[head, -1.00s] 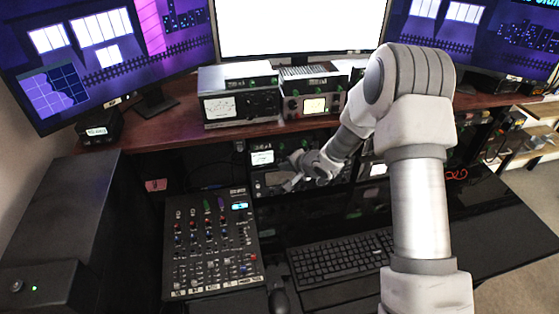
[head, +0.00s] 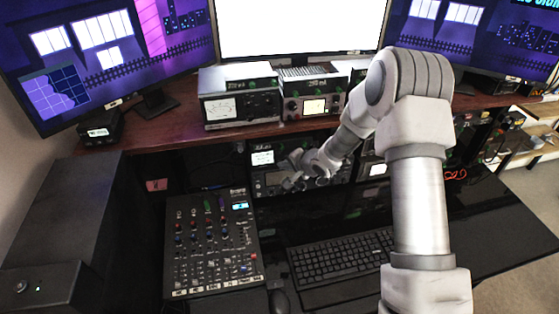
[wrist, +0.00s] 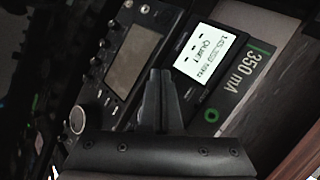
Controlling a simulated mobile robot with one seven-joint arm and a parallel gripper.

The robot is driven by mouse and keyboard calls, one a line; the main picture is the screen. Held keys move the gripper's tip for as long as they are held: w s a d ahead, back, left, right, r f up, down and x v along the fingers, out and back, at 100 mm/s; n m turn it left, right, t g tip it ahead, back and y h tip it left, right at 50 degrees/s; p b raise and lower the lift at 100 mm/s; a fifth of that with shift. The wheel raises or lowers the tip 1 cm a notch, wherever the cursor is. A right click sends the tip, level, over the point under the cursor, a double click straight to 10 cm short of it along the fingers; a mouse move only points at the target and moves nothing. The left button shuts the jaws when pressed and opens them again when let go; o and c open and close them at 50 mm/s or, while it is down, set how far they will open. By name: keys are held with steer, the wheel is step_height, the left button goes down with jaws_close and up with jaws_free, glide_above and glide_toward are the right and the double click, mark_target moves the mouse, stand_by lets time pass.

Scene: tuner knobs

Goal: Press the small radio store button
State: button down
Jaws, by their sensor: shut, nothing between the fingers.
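My gripper (head: 290,183) is shut and empty, in front of the shelf units under the desk top. In the wrist view its fingertips (wrist: 160,72) lie close together, over the border between two units. One is a small radio with a lit white display (wrist: 201,50) reading about 145.350 MHz; it also shows in the head view (head: 262,157). The other is a larger radio (wrist: 133,57) with a grey screen and several knobs. The fingers hide part of both fronts. I cannot pick out the store button, nor tell whether the fingertips touch anything.
A panel labelled 350 mA (wrist: 249,68) adjoins the small radio. Metered units (head: 241,105) stand on the wooden desk top (head: 170,125) above my gripper. A mixer (head: 211,245) and a keyboard (head: 340,257) lie below, near my arm.

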steer(key=shift+w+a+p, duration=0.1)
steer(key=shift+w+p, duration=0.2)
steer(key=shift+w, duration=0.05)
stand_by(0.6)
steer(key=shift+s, duration=0.1)
steer(key=shift+s+d, duration=0.2)
steer(key=shift+s, duration=0.45)
steer(key=s, duration=0.2)
steer(key=s+d+b, duration=0.1)
steer(key=s, duration=0.1)
steer(key=shift+s+d, duration=0.2)
steer(key=shift+s, duration=0.2)
stand_by(0.5)
